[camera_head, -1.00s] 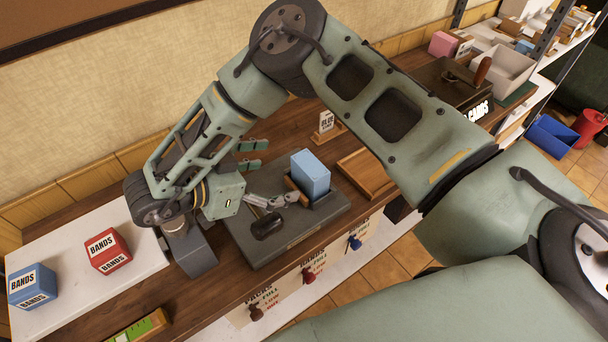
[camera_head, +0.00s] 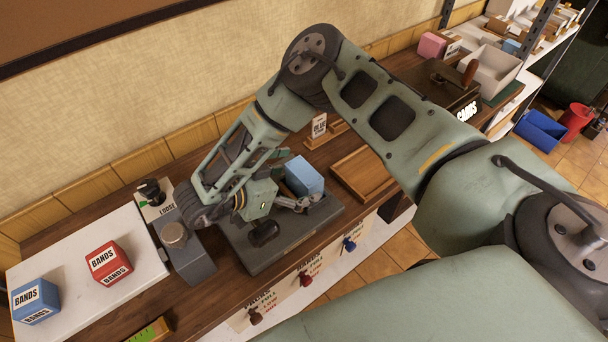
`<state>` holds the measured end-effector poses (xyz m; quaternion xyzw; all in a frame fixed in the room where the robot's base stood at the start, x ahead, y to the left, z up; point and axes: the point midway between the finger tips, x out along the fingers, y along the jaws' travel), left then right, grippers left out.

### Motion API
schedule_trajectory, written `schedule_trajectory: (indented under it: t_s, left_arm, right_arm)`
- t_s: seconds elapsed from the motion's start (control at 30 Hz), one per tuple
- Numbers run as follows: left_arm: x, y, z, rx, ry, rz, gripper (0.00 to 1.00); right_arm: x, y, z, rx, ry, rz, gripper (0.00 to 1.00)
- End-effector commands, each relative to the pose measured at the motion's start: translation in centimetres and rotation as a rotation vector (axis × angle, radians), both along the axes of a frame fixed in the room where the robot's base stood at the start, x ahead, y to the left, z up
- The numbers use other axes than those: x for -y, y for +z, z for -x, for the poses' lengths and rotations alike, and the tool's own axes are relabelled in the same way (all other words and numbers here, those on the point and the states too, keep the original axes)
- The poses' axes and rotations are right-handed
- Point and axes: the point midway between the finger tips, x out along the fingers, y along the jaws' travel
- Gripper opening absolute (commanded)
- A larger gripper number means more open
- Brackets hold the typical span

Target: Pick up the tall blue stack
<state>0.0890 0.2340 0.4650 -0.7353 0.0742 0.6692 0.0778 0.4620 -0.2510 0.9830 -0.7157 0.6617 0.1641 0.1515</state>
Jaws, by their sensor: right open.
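The tall blue stack (camera_head: 304,175) is a light blue block in the middle of the head view. It stands on a dark grey fixture (camera_head: 285,246) on the wooden bench. My right gripper (camera_head: 286,180) is just left of the stack, its fingers pointing toward it. It is open, with one finger near the stack's front left side. The far finger is partly hidden behind my own gripper and arm links. I cannot tell whether either finger touches the stack. My left gripper is not in view.
A grey device (camera_head: 186,249), a red box (camera_head: 109,263) and a blue box (camera_head: 35,300) are at the left.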

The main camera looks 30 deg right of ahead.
Motion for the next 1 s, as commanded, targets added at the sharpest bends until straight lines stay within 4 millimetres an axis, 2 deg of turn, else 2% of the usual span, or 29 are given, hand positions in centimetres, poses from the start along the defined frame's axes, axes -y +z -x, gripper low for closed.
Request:
schedule_trajectory:
  t_s: [0.07,0.67,0.87,1.0]
  left_arm:
    - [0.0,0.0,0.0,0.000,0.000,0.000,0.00]
    - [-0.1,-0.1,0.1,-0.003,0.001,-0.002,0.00]
    - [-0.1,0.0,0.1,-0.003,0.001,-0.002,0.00]
    - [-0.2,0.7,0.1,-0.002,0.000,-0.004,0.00]
  right_arm:
    - [0.0,0.0,0.0,0.000,0.000,0.000,0.89]
    - [0.0,0.0,0.0,0.001,0.000,0.001,0.36]
    - [0.0,0.2,0.0,0.001,0.000,0.002,0.35]
    - [-0.5,1.4,-0.1,0.003,-0.001,0.002,0.35]
